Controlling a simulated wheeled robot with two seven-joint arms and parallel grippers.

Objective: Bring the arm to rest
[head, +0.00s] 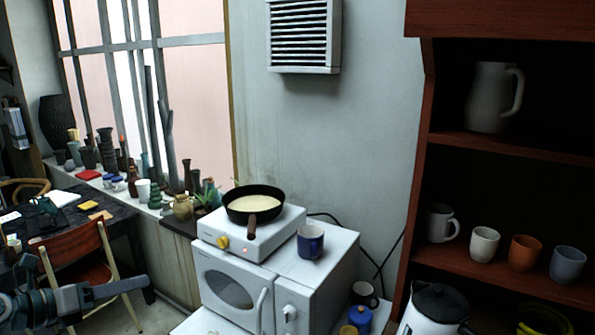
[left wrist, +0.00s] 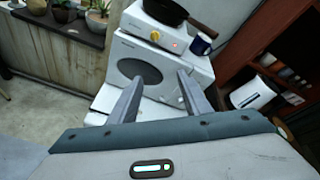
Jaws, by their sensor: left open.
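My left gripper (head: 92,291) is at the lower left of the head view, low in front of the chair and clear of the appliances. In the left wrist view its two fingers (left wrist: 157,97) are spread apart with nothing between them. Beyond the fingers is the white microwave (left wrist: 150,68), which also shows in the head view (head: 215,302). My right gripper is in neither view.
A hot plate (head: 285,222) with a black pan (head: 241,207) stands on the microwave, beside a blue mug (head: 311,241). A red-brown shelf (head: 480,145) with mugs is at right. A wooden chair (head: 75,250) and dark table (head: 65,218) are at left.

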